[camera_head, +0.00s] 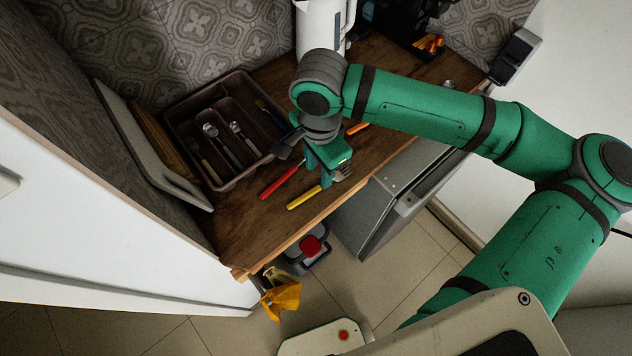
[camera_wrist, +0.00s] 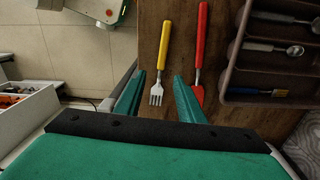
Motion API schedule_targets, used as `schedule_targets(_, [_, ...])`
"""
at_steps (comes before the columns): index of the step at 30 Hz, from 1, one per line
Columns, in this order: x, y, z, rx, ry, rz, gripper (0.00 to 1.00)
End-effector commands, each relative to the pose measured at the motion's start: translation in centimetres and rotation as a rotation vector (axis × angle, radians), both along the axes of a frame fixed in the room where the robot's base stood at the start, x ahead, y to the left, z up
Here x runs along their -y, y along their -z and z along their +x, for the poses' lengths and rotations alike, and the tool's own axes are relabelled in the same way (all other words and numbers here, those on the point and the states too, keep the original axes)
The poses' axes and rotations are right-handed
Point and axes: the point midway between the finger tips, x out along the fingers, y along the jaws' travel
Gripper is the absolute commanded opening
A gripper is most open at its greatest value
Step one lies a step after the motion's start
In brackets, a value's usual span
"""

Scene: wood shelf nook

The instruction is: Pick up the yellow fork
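The yellow fork (camera_head: 304,197) lies on the wooden counter near its front edge. In the wrist view its yellow handle (camera_wrist: 165,45) points away from me and its silver tines (camera_wrist: 156,95) lie between my fingertips. My gripper (camera_head: 325,170) is over the tine end in the head view and hides part of it. In the wrist view my gripper (camera_wrist: 159,85) has its green fingers spread apart, one on each side of the fork. Nothing is held. I cannot tell how high the fingertips are above the counter.
A red-handled utensil (camera_wrist: 200,40) lies beside the fork, close to one finger. A brown cutlery tray (camera_head: 240,178) with several utensils stands farther back on the counter (camera_head: 225,230). An orange-handled piece (camera_head: 357,128) lies behind my gripper. Boards lean at the left.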

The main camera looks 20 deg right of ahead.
Motion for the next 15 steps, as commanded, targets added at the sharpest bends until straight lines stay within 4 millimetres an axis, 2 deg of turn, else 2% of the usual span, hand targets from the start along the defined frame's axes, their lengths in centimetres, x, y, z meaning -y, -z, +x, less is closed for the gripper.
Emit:
schedule_targets(3, [0.0,1.4,0.0,0.0,0.0,0.001,0.35])
schedule_targets(10, [-0.3,2.8,0.0,0.0,-0.001,0.001,0.35])
schedule_targets(15, [-0.8,5.3,0.1,-0.001,-0.004,-0.001,0.35])
